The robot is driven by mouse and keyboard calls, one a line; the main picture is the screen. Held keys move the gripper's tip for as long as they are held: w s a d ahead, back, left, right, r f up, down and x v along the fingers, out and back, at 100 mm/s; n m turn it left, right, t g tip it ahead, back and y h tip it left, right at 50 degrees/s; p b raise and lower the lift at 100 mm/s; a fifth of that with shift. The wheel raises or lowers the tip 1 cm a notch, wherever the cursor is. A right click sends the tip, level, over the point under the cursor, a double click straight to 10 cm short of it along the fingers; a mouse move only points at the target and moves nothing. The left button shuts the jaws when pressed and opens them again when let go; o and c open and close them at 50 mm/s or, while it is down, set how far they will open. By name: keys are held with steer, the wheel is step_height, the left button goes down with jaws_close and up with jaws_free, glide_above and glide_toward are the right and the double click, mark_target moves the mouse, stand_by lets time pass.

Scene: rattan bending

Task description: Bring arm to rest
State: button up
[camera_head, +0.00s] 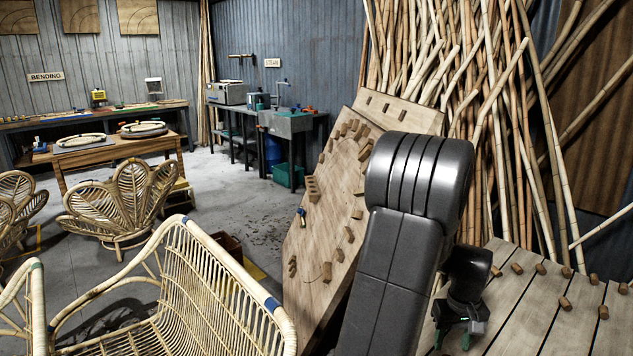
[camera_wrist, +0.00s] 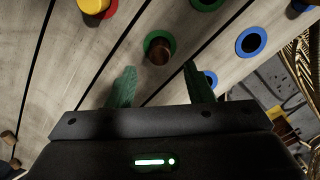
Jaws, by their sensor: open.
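My arm rises in front of the peg board in the head view, and my gripper (camera_head: 457,335) hangs low at its right, over the slatted wooden table. In the wrist view my gripper (camera_wrist: 160,88) is open, with its two green fingers apart and nothing between them. Beyond the fingertips a brown wooden peg (camera_wrist: 159,51) stands in a green-ringed hole in the planks. The head view hides most of the table area under my gripper.
A tilted board (camera_head: 335,190) with wooden pegs leans beside my arm. The slatted table (camera_head: 540,300) carries several short pegs. Bamboo poles (camera_head: 490,100) stand behind. A rattan bench (camera_head: 190,285) is at the front left. Blue-ringed holes (camera_wrist: 252,41) show in the wrist view.

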step_height(320, 180, up, 7)
step_height(320, 180, down, 12)
steer(key=shift+r, duration=0.1)
steer(key=shift+w+r, duration=0.1)
steer(key=shift+r, duration=0.1)
step_height(320, 180, up, 10)
steer(key=f, duration=0.1)
steer(key=w+a+n, duration=0.4)
steer(key=w+a, duration=0.3)
steer(key=w, duration=0.1)
steer(key=f+p, duration=0.1)
steer(key=f, duration=0.9)
steer(key=shift+s+f, duration=0.1)
steer(key=shift+s, duration=0.1)
step_height(320, 180, up, 7)
steer(key=shift+w+a, duration=0.1)
steer(key=shift+w, duration=0.05)
